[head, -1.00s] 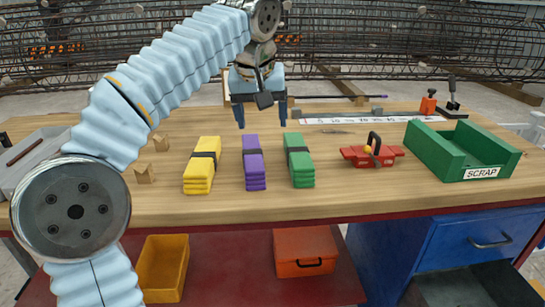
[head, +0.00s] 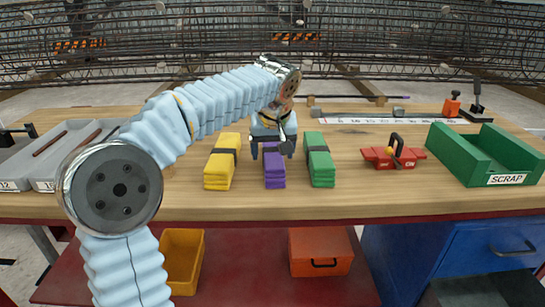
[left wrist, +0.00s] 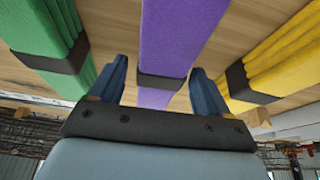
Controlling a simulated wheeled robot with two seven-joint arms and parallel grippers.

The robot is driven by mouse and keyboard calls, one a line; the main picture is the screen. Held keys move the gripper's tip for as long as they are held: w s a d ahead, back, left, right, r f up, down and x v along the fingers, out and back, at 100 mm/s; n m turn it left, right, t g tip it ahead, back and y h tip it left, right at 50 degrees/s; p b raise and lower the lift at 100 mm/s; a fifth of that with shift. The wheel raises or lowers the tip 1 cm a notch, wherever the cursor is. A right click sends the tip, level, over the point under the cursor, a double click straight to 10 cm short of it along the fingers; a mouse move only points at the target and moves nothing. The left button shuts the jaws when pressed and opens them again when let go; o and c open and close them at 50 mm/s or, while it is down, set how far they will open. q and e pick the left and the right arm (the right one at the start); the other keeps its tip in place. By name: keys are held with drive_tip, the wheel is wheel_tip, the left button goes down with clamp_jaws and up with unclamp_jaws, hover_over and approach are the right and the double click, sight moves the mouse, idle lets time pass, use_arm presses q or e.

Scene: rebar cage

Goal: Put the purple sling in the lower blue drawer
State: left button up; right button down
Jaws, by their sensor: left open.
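The purple sling (head: 274,172) lies folded on the workbench between the yellow and green slings, with a dark band around it. My left gripper (head: 273,150) is open above its far part; in the left wrist view the open fingers (left wrist: 158,88) stand on either side of the purple sling (left wrist: 178,40), near its dark band, with nothing gripped. The blue drawer cabinet (head: 455,240) stands under the bench at right. Its upper drawer (head: 490,243) is shut; below it a dark open drawer space (head: 490,290) shows, cut by the frame edge. My right gripper is not in view.
A yellow sling (head: 221,165) and a green sling (head: 319,163) lie close on either side. A red tool (head: 393,157) and the green scrap bin (head: 485,155) are to the right. Grey trays (head: 50,150) are at left. A yellow bin (head: 182,258) and red box (head: 320,252) sit below.

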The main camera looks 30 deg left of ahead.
use_arm(q)
drive_tip(key=shift+w+a+f, duration=0.1)
drive_tip(key=shift+f, duration=0.2)
drive_tip(key=shift+r, duration=0.1)
drive_tip(key=c, duration=1.4)
drive_tip(key=shift+c, duration=0.2)
